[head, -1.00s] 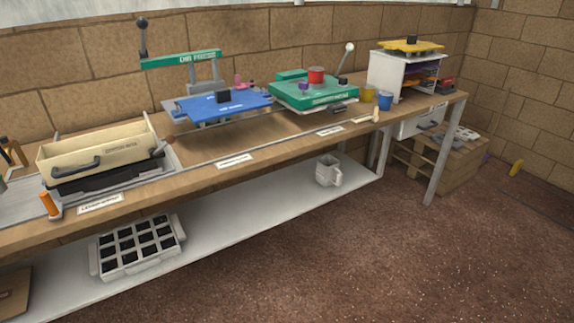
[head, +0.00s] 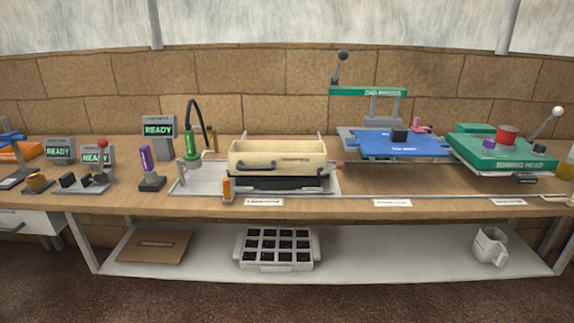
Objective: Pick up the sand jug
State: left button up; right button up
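A white jug (head: 489,246) with a handle stands on the lower shelf of the bench, at the right in the head view. It is the only jug-like thing I see, and I cannot see what it holds. Neither of my grippers shows in the head view.
The white lower shelf (head: 380,258) also holds a tray of dark cells (head: 276,249) and a brown board (head: 155,246). Above it, the wooden bench top (head: 370,180) carries a cream bin (head: 279,157), a blue plate (head: 400,145) and a green press (head: 505,153). Brown floor lies in front.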

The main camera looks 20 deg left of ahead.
aim_at(489, 246)
jog(key=z, duration=1.4)
jog(key=i, duration=2.3)
jog(key=u, duration=2.6)
